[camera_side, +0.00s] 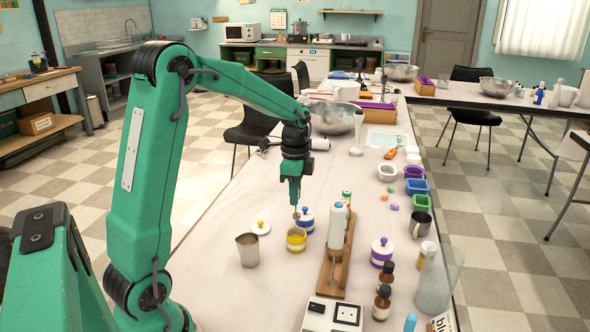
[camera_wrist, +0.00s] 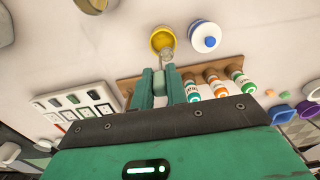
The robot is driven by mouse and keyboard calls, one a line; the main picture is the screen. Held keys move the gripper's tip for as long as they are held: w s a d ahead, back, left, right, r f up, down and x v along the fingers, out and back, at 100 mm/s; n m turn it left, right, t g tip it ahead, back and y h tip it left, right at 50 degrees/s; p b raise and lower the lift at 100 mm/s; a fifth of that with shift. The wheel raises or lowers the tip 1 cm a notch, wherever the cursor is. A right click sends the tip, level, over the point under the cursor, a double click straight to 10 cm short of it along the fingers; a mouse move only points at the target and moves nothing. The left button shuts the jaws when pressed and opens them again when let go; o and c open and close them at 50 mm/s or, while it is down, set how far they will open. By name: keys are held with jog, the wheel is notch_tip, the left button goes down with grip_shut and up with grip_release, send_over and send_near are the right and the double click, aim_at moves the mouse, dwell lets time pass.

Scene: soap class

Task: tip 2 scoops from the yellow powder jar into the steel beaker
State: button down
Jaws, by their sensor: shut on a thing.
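The yellow powder jar (camera_side: 296,242) stands open, white with a yellow band, with yellow powder inside; it also shows in the wrist view (camera_wrist: 158,36). My gripper (camera_side: 295,202) hangs just above this jar, pointing down. In the wrist view its jaws (camera_wrist: 161,78) are shut on a small scoop (camera_wrist: 168,57), whose end is at the jar's near rim. I cannot tell whether the scoop holds powder. The steel beaker (camera_side: 248,252) stands upright left of the jar. A cup at the wrist view's top edge (camera_wrist: 91,4), probably the beaker, looks yellowish inside.
A white lid with a yellow knob (camera_side: 260,228) lies left behind the jar. A blue-lidded jar (camera_side: 306,222) stands close behind it. A wooden rack with bottles (camera_side: 333,270) is to the right. A purple-lidded jar (camera_side: 381,254) and brown bottles (camera_side: 382,302) stand farther right.

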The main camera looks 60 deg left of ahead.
jog(key=shift+f, duration=4.45)
jog(key=shift+r, duration=4.55)
jog(key=s+a+r, duration=0.1)
jog(key=s, duration=1.2)
jog(key=shift+s+a+r, duration=0.2)
jog(key=shift+s+r, duration=0.15)
jog(key=shift+f, duration=0.2)
